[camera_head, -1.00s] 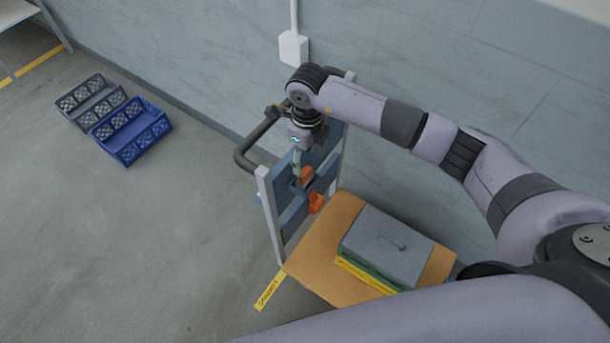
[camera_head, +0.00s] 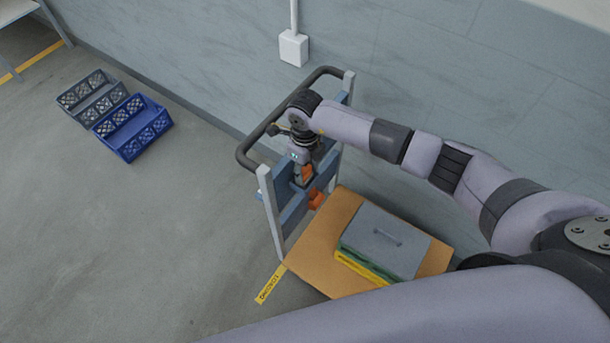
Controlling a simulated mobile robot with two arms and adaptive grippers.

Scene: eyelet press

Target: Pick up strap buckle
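An orange part (camera_head: 307,172), which looks like the strap buckle, is at the blue slatted back of a cart. A second orange piece (camera_head: 316,199) shows just below it. My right gripper (camera_head: 302,176) points down at the upper orange part, overlapping it in the picture. The fingers are small and dark here, so I cannot tell whether they touch it or are open or shut. My wrist hides part of the cart back. My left gripper is not in view.
The cart has a dark push handle (camera_head: 247,148), pale posts (camera_head: 270,215) and an orange-brown deck (camera_head: 310,262). A grey lidded case (camera_head: 385,243) sits on green and yellow layers there. A blue crate (camera_head: 132,128) and a grey crate (camera_head: 92,97) stand on open floor at left.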

